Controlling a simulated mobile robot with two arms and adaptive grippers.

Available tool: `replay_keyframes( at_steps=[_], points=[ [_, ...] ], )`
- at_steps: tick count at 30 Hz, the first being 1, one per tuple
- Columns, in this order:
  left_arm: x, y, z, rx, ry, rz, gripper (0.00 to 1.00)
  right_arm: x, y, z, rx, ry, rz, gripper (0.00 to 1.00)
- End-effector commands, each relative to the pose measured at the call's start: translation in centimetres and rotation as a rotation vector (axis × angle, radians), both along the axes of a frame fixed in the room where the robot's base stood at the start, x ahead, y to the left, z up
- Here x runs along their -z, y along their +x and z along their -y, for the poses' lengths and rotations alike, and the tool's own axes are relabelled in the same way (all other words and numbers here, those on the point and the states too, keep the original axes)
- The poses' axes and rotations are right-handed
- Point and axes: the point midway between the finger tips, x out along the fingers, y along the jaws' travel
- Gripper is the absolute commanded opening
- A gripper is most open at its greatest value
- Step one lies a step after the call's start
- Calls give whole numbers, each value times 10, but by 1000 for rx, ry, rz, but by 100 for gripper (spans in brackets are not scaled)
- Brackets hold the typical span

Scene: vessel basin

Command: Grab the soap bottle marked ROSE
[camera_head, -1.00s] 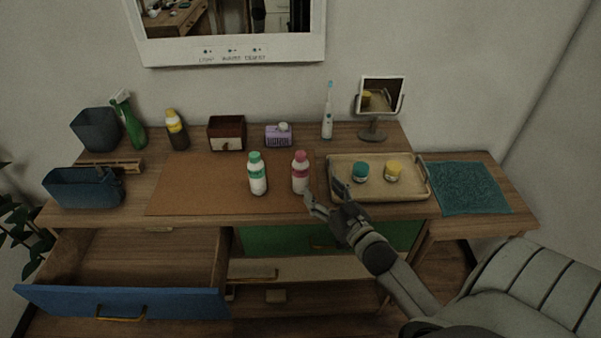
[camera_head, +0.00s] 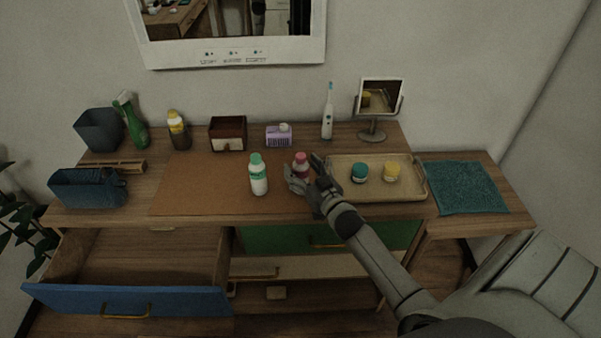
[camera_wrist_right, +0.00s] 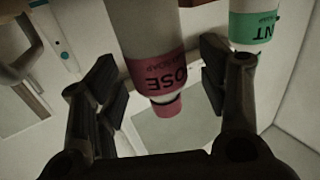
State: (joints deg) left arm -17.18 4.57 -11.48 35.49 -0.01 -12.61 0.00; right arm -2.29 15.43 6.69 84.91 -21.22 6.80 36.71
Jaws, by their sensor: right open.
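The ROSE soap bottle (camera_wrist_right: 155,55) is white with a pink label and pink cap. In the wrist view it hangs inverted between the two fingers of my open right gripper (camera_wrist_right: 160,100), and the letters OSE show on its label. In the head view the bottle (camera_head: 301,160) stands upright on the brown mat, partly hidden by my right gripper (camera_head: 306,177), whose fingers lie on either side of it. A similar white bottle with a green label and cap (camera_head: 258,174) stands just to its left; it also shows in the wrist view (camera_wrist_right: 253,28). My left gripper is not in view.
A tray (camera_head: 405,192) with a teal jar (camera_head: 359,172) and a yellow jar (camera_head: 391,172) lies close to the right. The blue drawer (camera_head: 130,301) is open. The mat's left part is clear.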

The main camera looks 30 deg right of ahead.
Motion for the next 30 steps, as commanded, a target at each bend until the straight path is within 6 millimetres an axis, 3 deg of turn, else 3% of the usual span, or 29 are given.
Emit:
replay_keyframes(
  at_steps=[4,11,24,30],
  points=[
    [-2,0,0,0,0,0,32,1,10,0,-1,0,-1,67],
    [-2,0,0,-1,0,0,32,1,11,0,-1,0,-1,67],
    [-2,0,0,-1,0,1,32,1,11,0,-1,0,-1,13],
    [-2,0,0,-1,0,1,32,0,11,1,-1,-1,1,11]
  ],
)
